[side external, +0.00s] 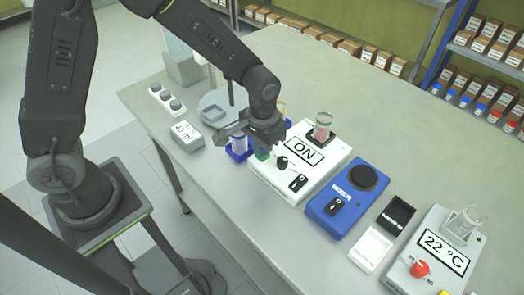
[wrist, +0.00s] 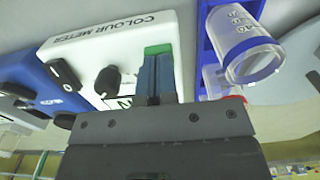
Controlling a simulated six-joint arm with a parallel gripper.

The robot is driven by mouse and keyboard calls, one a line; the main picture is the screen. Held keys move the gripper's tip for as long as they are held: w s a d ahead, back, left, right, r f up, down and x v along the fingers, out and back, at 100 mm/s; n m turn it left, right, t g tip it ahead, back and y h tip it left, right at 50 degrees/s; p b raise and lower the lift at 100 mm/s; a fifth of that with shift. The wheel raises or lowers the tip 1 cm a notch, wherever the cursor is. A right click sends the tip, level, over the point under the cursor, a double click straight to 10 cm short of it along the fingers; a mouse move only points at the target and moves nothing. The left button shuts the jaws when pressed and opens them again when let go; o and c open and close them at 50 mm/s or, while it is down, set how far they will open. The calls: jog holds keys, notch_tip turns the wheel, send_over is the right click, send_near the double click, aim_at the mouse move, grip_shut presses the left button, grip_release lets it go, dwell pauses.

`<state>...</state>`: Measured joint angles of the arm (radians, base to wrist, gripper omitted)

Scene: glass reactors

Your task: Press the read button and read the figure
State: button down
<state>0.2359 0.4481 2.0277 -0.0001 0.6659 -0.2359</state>
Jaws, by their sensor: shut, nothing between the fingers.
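The white colour meter (side external: 299,165) stands mid-bench; its display (side external: 303,150) reads ON. Its label side (wrist: 110,40) shows in the wrist view. A small green button (side external: 262,155) is at its near-left end and appears as a green patch (wrist: 158,49) at my fingertips. My gripper (side external: 262,146) is shut and empty, pointing down at the button. Whether it touches or presses it, I cannot tell. A glass vessel with reddish contents (side external: 322,126) sits in the meter's dark holder. A black knob (side external: 282,162) and a black switch (side external: 298,183) are on the meter's face.
A blue rack with glassware (side external: 238,150) stands close left of my gripper; a graduated beaker (wrist: 246,48) shows near the fingers. A blue device (side external: 347,200) and a 22 °C hotplate (side external: 440,250) stand right. A 40 ml display box (side external: 187,136) is left.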

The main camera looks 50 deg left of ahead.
jog(key=shift+f, duration=0.1)
dwell(0.3)
jog(key=shift+r, duration=3.5)
jog(key=shift+r, duration=0.15)
jog(key=s+a+r+t, duration=0.2)
jog(key=s+a+r, duration=0.2)
jog(key=s+r, duration=0.2)
jog(key=s+a+r+t, duration=0.3)
jog(key=s+a+r, duration=0.2)
jog(key=s, duration=0.5)
jog(key=shift+r+t, duration=0.3)
jog(key=shift+r, duration=0.75)
jog(key=shift+w+d, duration=0.1)
